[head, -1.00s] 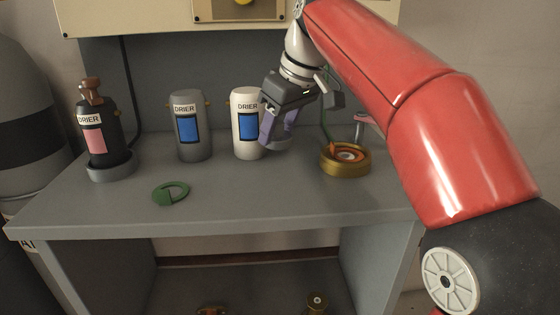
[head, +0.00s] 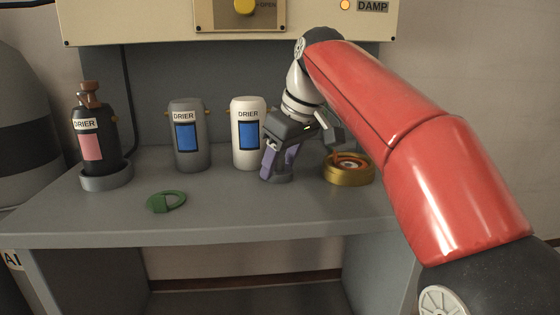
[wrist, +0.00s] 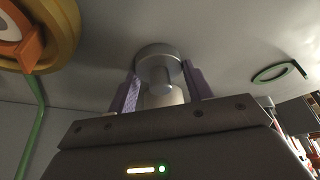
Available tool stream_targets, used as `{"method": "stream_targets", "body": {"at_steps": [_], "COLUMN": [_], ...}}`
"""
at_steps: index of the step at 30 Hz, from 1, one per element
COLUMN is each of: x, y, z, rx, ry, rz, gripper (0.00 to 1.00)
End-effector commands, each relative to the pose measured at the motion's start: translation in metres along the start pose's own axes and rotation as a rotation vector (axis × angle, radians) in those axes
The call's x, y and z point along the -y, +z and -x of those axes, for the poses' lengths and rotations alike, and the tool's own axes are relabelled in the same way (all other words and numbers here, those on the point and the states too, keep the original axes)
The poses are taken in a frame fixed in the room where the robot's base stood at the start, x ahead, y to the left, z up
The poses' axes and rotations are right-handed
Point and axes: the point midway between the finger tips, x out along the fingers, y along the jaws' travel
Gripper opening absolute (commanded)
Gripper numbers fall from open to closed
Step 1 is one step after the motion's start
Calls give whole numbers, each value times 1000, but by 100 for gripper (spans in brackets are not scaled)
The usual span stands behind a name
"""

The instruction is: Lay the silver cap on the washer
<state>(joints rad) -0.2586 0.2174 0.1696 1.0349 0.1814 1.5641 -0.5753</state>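The silver cap (head: 277,177), a round disc with a narrower stem, is between my gripper's fingers; it also shows in the wrist view (wrist: 158,52). My gripper (head: 280,163) is shut on it and holds it in front of the white drier canister. Whether the cap touches the bench is unclear. A flat green ring with a tab (head: 167,201) lies at the bench's front left, and in the wrist view (wrist: 270,76). An orange ring with a tab (head: 347,160) sits around a pale centre in a brass dish (head: 348,178), right of my gripper. Which ring is the washer is unclear.
A white drier canister (head: 248,112) stands just behind my gripper, with a grey one (head: 188,155) to its left. A black bottle (head: 93,145) stands in a grey dish at the far left. The middle front of the bench (head: 240,214) is clear. A cabinet overhangs behind.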

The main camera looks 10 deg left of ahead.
Motion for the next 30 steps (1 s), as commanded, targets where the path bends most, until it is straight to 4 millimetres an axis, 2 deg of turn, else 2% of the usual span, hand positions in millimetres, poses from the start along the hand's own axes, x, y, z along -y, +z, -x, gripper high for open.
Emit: {"method": "stream_targets", "body": {"at_steps": [1,4,12,16,30], "x": [0,0,0,0,0], "y": [0,0,0,-2,-3], "z": [0,0,1,10,104], "rx": [0,0,0,-1,-2], "ry": [0,0,0,0,1], "rz": [0,0,0,0,0], "gripper": [57,70,71,71,71]}}
